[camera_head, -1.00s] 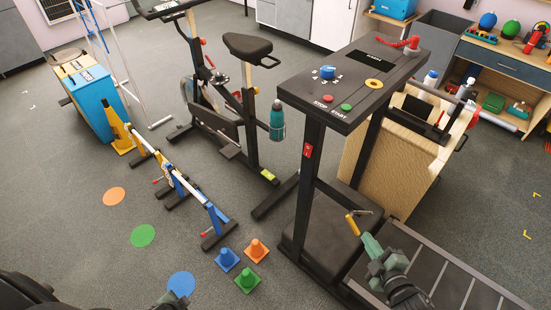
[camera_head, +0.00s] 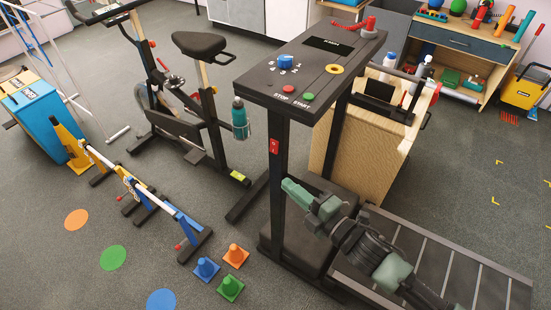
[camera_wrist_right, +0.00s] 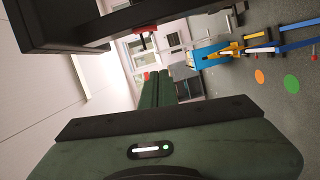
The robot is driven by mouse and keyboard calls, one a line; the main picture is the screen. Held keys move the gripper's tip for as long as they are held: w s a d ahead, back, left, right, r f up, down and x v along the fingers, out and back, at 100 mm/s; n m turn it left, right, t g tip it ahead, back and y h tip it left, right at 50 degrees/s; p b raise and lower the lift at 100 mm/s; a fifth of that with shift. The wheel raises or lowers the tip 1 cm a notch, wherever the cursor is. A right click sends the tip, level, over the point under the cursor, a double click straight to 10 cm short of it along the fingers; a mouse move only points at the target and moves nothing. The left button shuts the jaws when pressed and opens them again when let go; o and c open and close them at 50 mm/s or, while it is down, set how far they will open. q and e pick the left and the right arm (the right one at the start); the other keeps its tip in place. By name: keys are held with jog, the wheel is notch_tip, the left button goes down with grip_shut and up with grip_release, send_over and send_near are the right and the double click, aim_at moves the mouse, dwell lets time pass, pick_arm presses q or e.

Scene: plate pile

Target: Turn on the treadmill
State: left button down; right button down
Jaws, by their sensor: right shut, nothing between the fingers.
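The treadmill (camera_head: 262,205) stands right of centre in the head view, its black console (camera_head: 262,87) on top of a dark post. The console has a blue dial (camera_head: 285,62), a red STOP button (camera_head: 288,89), a green START button (camera_head: 309,96) and a yellow ring (camera_head: 334,69). A red switch (camera_head: 274,146) sits on the post. My right gripper (camera_head: 287,187) is shut and empty, close to the post and below the switch in the picture; contact is unclear. In the wrist view its green fingers (camera_wrist_right: 157,88) are together, pointing towards a red part on a dark bar. My left gripper is out of view.
An exercise bike (camera_head: 190,110) with a teal bottle (camera_head: 239,118) stands left of the treadmill. Small cones (camera_head: 236,256) and hurdles (camera_head: 155,205) are on the floor at left. A wooden cabinet (camera_head: 345,145) stands behind the treadmill. Floor at far right is mostly clear.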

aim_at(274, 147)
jog(key=w+a, duration=0.1)
jog(key=w, duration=0.2)
jog(key=w+a+p, duration=0.1)
jog(key=w, duration=0.2)
jog(key=w+a, duration=0.1)
jog(key=w, duration=0.3)
jog(key=shift+w+a+f+p, duration=0.1)
jog(key=shift+a+f+p, duration=0.1)
jog(key=shift+f+p, duration=0.2)
